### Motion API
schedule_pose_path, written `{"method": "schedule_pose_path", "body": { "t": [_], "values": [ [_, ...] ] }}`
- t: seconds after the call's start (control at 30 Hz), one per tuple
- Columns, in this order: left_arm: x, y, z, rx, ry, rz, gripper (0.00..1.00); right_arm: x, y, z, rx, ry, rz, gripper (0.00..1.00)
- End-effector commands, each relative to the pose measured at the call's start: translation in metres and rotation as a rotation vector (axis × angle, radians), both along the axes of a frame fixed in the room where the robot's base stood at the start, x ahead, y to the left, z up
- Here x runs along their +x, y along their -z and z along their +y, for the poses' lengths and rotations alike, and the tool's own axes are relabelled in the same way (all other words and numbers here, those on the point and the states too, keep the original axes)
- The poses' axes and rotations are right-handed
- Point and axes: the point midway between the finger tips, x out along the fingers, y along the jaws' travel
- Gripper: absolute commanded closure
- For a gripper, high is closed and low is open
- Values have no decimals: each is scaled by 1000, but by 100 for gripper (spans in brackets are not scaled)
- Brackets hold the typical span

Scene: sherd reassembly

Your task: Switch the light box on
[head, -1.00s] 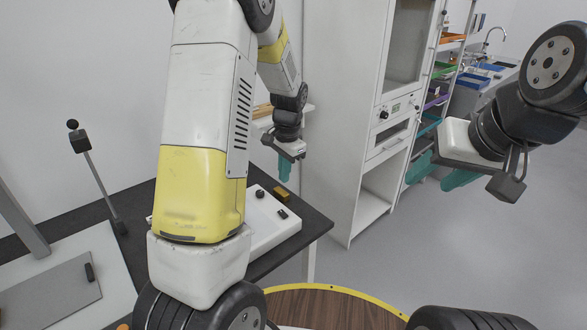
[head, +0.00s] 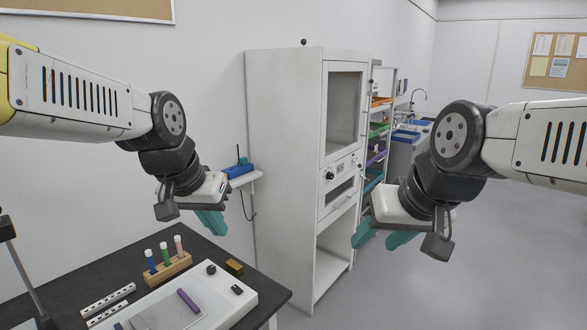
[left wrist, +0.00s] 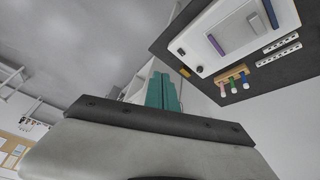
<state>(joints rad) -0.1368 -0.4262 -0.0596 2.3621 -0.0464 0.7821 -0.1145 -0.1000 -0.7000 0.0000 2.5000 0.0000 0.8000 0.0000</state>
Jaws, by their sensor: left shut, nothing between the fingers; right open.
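The light box (head: 243,301) is a flat white panel on the dark table at the lower left of the head view. It carries a dark knob (head: 211,269) and a small black switch (head: 237,289) near its right end. It also shows in the left wrist view (left wrist: 203,63), at the upper right. My left gripper (head: 213,224) is shut and empty, in the air above and beyond the table's far right corner. Its teal fingers (left wrist: 162,91) are together in the left wrist view. My right gripper (head: 380,240) is open and empty, off to the right over the floor.
A purple piece (head: 188,300) lies on the light box. A tall white cabinet (head: 280,170) stands beyond the table. A wall shelf holds a blue device (head: 238,170).

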Motion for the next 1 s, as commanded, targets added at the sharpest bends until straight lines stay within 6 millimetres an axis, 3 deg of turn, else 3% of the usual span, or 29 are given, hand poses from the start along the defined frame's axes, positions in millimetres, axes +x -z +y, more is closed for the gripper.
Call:
{"method": "schedule_pose_path", "body": {
  "t": [0.1,0.27,0.47,0.67,1.0],
  "values": [
    [-33,-10,-3,-42,-58,-53,100,0,0,0,0,0,0,51],
    [-57,-13,-6,-75,-104,-86,100,0,0,0,0,0,0,51],
    [-63,-12,-7,-79,-113,-93,61,0,0,0,0,0,0,51],
    [-36,4,4,81,35,-55,58,0,0,0,0,0,0,51],
    [63,79,27,583,712,92,58,0,0,0,0,0,0,51]
  ]
}}
